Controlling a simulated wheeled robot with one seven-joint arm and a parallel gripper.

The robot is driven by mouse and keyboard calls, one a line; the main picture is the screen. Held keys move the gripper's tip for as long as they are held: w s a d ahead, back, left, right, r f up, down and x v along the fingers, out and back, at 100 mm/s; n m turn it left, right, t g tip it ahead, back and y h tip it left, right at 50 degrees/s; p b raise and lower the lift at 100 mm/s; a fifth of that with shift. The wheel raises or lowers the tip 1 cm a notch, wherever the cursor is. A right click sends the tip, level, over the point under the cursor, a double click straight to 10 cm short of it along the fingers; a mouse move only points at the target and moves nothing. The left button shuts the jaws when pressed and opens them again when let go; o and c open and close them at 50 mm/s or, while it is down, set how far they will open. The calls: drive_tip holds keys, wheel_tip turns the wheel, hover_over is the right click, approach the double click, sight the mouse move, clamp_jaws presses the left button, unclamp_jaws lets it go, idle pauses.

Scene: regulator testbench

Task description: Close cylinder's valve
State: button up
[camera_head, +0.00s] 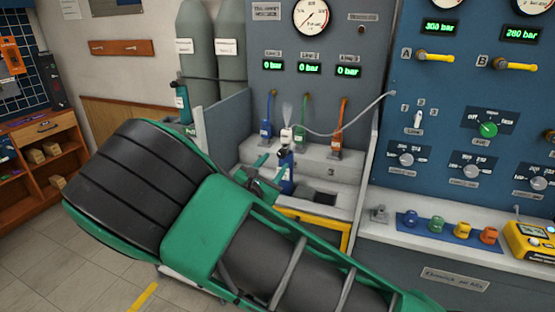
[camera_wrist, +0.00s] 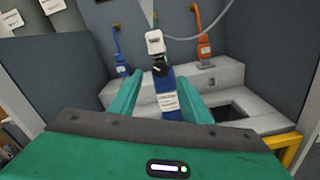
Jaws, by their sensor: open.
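A blue cylinder (camera_head: 287,178) with a white label stands upright on the bench recess; it also shows in the wrist view (camera_wrist: 168,97). Its valve, a round black knob (camera_wrist: 160,69), is near its top. A white connector (camera_wrist: 155,43) with a hose sits above the knob. A faint whitish plume (camera_head: 287,112) shows above the connector in the head view. My gripper (camera_wrist: 160,98) is open, with its two green fingers to the left and right of the cylinder in the wrist view. The knob is beyond the fingertips. I cannot tell whether the fingers touch the cylinder.
Other hose connectors, blue (camera_head: 266,128), green (camera_head: 304,132) and orange (camera_head: 337,138), stand on the ledge behind. A grey partition (camera_head: 226,132) is on the left, a blue control panel (camera_head: 450,110) on the right. A yellow frame (camera_head: 315,222) edges the bench front.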

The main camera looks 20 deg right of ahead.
sight(280, 156)
drive_tip(key=x, duration=0.5)
drive_tip(key=shift+w+d, duration=0.25)
drive_tip(key=c, duration=1.1)
drive_tip(key=shift+o, duration=0.2)
drive_tip(key=shift+m, duration=0.4)
drive_tip(key=m, duration=0.3)
drive_tip(key=shift+m, duration=2.4)
